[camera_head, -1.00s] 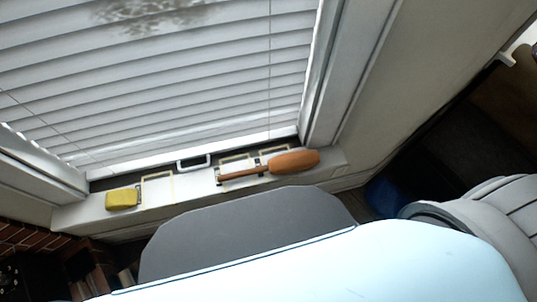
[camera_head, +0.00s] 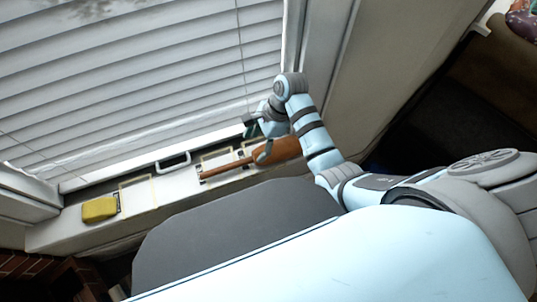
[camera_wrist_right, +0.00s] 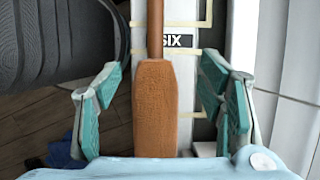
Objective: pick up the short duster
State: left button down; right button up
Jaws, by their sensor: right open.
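The short duster is an orange-brown, paddle-shaped thing with a thin handle (camera_head: 228,168), lying on the white window sill in the head view. My right gripper (camera_head: 257,138) is over its wide end and hides part of it. In the right wrist view the duster's wide body (camera_wrist_right: 156,105) lies between the two teal fingers of my right gripper (camera_wrist_right: 162,95). The fingers are spread, with a gap on each side of the duster. The handle runs away to the top of that view. My left gripper is not in view.
A yellow sponge-like block (camera_head: 99,209) lies on the sill (camera_head: 166,188) at the left. A white handle (camera_head: 173,162) stands near the window blinds (camera_head: 150,90). A label reading "SIX" (camera_wrist_right: 178,41) shows beside the duster handle. Dark floor is below the sill.

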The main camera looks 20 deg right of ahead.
aim_at(251, 159)
jog(key=x, duration=0.2)
jog(key=b+x, duration=0.1)
jog(key=x, duration=0.2)
jog(key=b+x, duration=0.1)
jog(key=x, duration=0.1)
jog(key=shift+s+d+f, duration=0.1)
jog(key=shift+s+f, duration=0.15)
jog(key=shift+f, duration=0.05)
jog(key=shift+c, duration=0.6)
jog(key=c, duration=1.3)
jog(key=shift+r, duration=0.1)
